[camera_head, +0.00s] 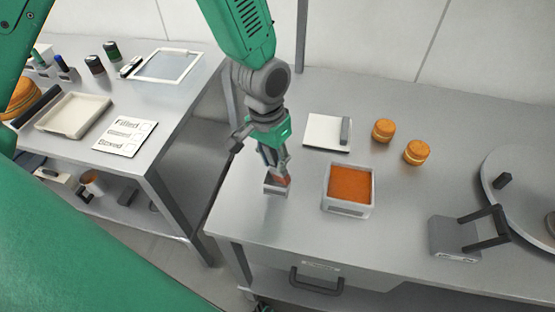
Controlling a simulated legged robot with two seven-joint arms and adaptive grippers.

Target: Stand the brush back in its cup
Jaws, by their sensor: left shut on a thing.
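My left gripper (274,160) points down over the near left part of the right-hand table. It is shut on the brush (282,180), of which only a small reddish-brown part shows below the fingers. The small grey cup (274,188) stands on the table right under the fingers. The brush's lower end overlaps the cup's top in the picture; I cannot tell whether it is inside the cup or just above it. The fingers hide most of the brush. My right gripper is not in view.
A white square tub (348,210) with orange filling stands right of the cup. Behind are a white board (322,134) with a grey tool and two orange rounds (383,130). A grey handled block (455,240) and a turntable (500,160) are at right. A gap separates the tables.

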